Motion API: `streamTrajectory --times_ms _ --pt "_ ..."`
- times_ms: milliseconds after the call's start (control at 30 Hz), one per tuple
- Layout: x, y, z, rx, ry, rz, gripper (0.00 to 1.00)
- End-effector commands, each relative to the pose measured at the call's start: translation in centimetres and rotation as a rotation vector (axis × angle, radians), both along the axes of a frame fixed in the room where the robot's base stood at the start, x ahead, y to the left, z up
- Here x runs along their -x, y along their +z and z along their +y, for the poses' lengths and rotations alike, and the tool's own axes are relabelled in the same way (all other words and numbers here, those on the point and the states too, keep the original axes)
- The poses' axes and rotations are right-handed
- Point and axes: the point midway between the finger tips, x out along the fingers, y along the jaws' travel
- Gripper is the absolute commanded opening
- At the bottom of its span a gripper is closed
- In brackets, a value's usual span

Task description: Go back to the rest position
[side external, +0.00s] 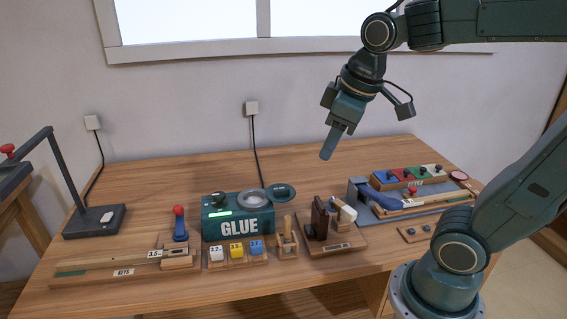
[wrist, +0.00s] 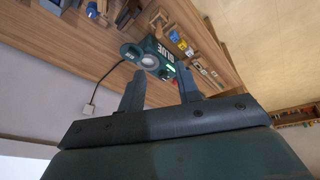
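My gripper (side external: 327,152) hangs in the air above the back part of the table, pointing down and slightly left in the side view. Its fingers overlap there and look like one. In the wrist view my gripper (wrist: 161,76) shows two fingers set well apart with nothing between them. The gripper touches nothing. A wooden rail (side external: 115,268) labelled KEYS lies at the table's front left. Another KEYS tray (side external: 432,183) with coloured blocks stands at the right.
The green GLUE box (side external: 237,225) stands mid-table; it also shows in the wrist view (wrist: 153,55). In front are numbered blocks (side external: 236,250). A wooden stand (side external: 332,236) is to its right, and a black lamp-like stand (side external: 95,221) at left. The table's back middle is clear.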

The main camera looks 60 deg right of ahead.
Motion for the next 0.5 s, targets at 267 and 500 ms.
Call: streamTrajectory --times_ms 267,500 --pt "4.9 -0.8 1.4 -0.069 -0.130 -0.100 0.34" --pt "7.0 -1.7 2.0 -0.115 -0.198 -0.145 0.34"
